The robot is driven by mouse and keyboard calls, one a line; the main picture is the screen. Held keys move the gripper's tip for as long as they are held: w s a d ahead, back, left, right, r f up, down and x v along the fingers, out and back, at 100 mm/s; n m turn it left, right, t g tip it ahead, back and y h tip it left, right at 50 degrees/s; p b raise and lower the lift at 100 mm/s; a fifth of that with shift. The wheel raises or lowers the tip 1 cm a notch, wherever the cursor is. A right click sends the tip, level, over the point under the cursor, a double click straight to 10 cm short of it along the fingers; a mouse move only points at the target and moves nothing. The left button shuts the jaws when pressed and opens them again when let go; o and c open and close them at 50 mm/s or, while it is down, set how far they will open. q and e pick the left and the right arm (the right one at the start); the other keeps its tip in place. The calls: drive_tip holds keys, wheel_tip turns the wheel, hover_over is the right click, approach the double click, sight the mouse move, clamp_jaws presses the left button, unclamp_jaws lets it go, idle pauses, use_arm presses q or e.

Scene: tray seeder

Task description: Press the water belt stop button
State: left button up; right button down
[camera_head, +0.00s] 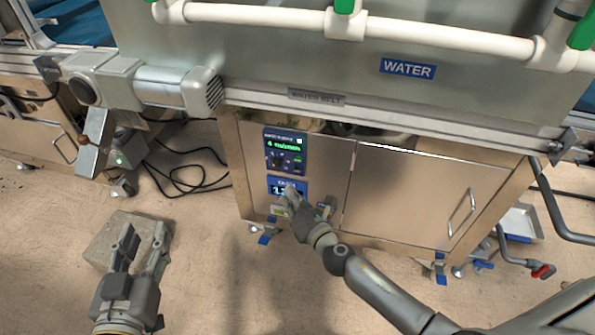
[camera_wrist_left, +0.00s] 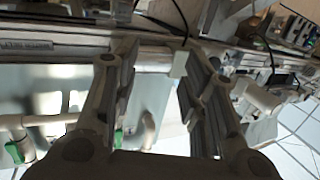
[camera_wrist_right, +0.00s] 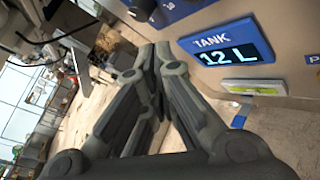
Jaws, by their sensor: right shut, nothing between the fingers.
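The water belt control panel (camera_head: 285,151) is a dark box with a green readout, a black knob (camera_head: 277,161) and small controls on the steel cabinet front. Its lower edge shows at the top of the right wrist view (camera_wrist_right: 180,8). I cannot tell which control is the stop button. My right gripper (camera_head: 284,197) is shut and empty, just below the panel, in front of the blue TANK display (camera_head: 273,187); that display reads 12 L in the right wrist view (camera_wrist_right: 223,50). I cannot tell whether the fingertips touch anything. My left gripper (camera_head: 143,240) is open and empty, away at the lower left.
The steel cabinet (camera_head: 415,190) has a handled door right of the panel. A metal rail labelled WATER BELT (camera_head: 316,97) overhangs it. A grey motor (camera_head: 180,87) juts out at the left. Black cables (camera_head: 185,180) lie on the floor; a grey block (camera_head: 105,240) sits beside my left gripper.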

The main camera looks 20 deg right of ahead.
sight(298, 170)
use_arm(q)
drive_tip(key=shift+w+d+r+t, duration=0.1)
drive_tip(key=shift+r+t, duration=0.2)
drive_tip(key=shift+r, duration=0.2)
drive_tip(key=shift+w+d+r+t, duration=0.1)
drive_tip(key=shift+r+t, duration=0.2)
drive_tip(key=shift+r, duration=0.2)
use_arm(e)
drive_tip(key=shift+w+d, duration=0.65)
drive_tip(key=shift+w, duration=0.3)
drive_tip(key=shift+w+d, duration=0.6)
drive_tip(key=shift+w, duration=0.3)
use_arm(q)
drive_tip(key=shift+f, duration=0.1)
drive_tip(key=shift+r, duration=0.25)
use_arm(e)
drive_tip(key=shift+w+d, duration=0.25)
drive_tip(key=shift+w, duration=0.1)
use_arm(q)
drive_tip(key=shift+r+h+b, duration=0.3)
drive_tip(key=shift+r, duration=0.1)
use_arm(e)
drive_tip(key=shift+w+d, duration=0.2)
drive_tip(key=shift+w, duration=0.1)
use_arm(q)
drive_tip(key=shift+s+f, duration=0.15)
drive_tip(key=shift+f, duration=0.75)
use_arm(e)
drive_tip(key=shift+s+a, duration=0.45)
drive_tip(key=shift+s, duration=0.2)
